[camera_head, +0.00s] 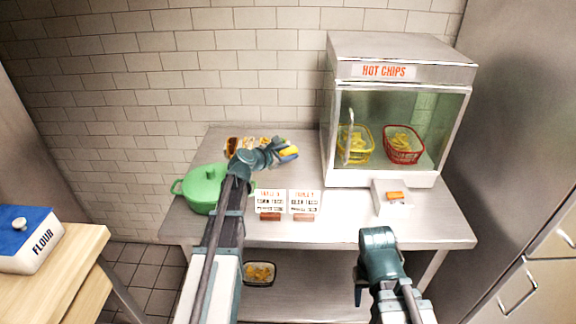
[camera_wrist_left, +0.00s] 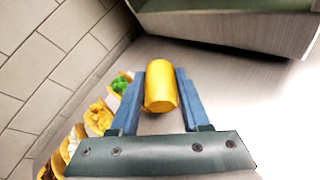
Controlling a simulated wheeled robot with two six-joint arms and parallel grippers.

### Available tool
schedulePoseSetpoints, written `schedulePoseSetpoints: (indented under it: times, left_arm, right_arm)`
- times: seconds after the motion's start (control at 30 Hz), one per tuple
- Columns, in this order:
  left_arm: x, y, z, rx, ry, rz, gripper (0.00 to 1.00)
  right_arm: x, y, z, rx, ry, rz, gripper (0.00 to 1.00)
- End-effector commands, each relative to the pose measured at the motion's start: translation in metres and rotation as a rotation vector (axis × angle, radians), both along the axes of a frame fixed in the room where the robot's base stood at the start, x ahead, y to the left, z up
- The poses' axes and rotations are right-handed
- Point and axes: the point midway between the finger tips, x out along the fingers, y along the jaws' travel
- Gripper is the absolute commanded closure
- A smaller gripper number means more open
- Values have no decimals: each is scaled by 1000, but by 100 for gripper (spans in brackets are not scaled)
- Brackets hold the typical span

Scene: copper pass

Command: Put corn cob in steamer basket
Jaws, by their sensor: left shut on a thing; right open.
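A yellow corn cob (camera_wrist_left: 160,86) is held between the blue fingers of my left gripper (camera_wrist_left: 160,95) in the left wrist view. In the head view, my left gripper (camera_head: 288,153) is over the back of the steel table, with the yellow cob (camera_head: 290,150) at its tip. The cob is above the tabletop. My right gripper (camera_head: 380,285) is open and empty in front of the table's front edge. I cannot pick out a steamer basket for certain in either view.
A lidded green pot (camera_head: 205,188) stands at the table's left. Filled tan shells (camera_wrist_left: 97,118) line the back left. A HOT CHIPS cabinet (camera_head: 400,72) at the right holds yellow and red baskets (camera_head: 403,156). A small white box (camera_head: 392,207) stands before it.

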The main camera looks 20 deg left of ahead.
Motion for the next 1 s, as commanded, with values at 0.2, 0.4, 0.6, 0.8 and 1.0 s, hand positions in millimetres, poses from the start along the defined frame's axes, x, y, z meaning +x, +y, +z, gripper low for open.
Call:
schedulePoseSetpoints:
  times: [0.2,0.4,0.6,0.8,1.0]
  left_arm:
    - [0,0,-22,0,0,0,100]
    - [0,0,-39,0,0,0,100]
    - [0,0,-36,0,0,0,100]
    - [0,0,-38,0,0,0,46]
    - [0,0,-38,0,0,0,41]
  right_arm:
    - [0,0,-22,0,0,0,50]
    - [0,0,-39,0,0,1,50]
    - [0,0,-36,0,0,1,50]
    - [0,0,-38,0,0,1,50]
    - [0,0,-38,0,0,0,50]
